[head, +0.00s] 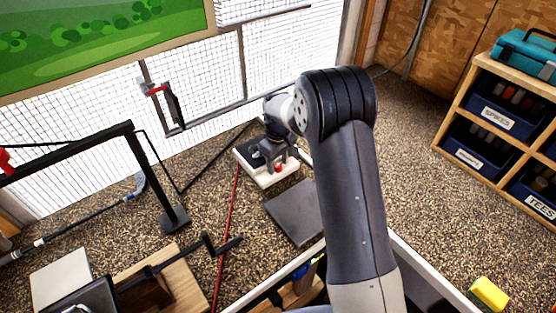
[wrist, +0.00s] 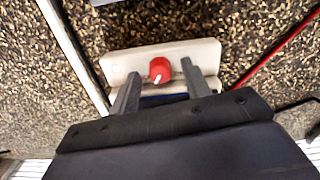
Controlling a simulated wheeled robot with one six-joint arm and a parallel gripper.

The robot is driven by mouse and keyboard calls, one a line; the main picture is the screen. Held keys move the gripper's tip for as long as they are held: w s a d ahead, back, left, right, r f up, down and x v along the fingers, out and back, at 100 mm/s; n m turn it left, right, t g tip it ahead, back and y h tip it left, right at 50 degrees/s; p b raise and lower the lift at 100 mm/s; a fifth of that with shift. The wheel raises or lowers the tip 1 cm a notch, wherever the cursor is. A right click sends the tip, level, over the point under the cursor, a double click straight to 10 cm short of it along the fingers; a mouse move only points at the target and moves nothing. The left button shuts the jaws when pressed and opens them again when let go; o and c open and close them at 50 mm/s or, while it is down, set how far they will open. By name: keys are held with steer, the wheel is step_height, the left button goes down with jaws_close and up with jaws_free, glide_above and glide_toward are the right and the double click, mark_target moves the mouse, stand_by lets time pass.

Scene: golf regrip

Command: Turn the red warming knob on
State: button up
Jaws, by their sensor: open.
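The red warming knob (wrist: 160,70) sits on the face of a white box (wrist: 120,64) in the wrist view, with a white pointer mark toward the lower left of the picture. My gripper (wrist: 158,80) is open, one finger on each side of the knob, with a gap to it on both sides. Whether the fingertips reach the knob's depth I cannot tell. In the head view the knob (head: 278,168) shows as a small red spot on the white box (head: 270,180), with my gripper (head: 272,158) just above it. My wrist hides part of the box.
A dark grey flat plate (head: 294,212) lies on the speckled floor near the box. A thin red shaft (head: 229,235) runs to the left of it. A black stand (head: 150,170) is at left, and a shelf with blue bins (head: 492,115) at right.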

mark_target(278, 165)
steer(key=shift+f, duration=0.15)
steer(key=shift+c, duration=0.2)
steer(key=c, duration=0.9)
steer(key=shift+m+b, duration=0.55)
steer(key=shift+m, duration=0.25)
steer(key=shift+c, duration=0.2)
steer(key=o, duration=1)
step_height(278, 165, up, 11)
steer(key=shift+f+b, duration=0.1)
steer(key=shift+b, duration=1.1)
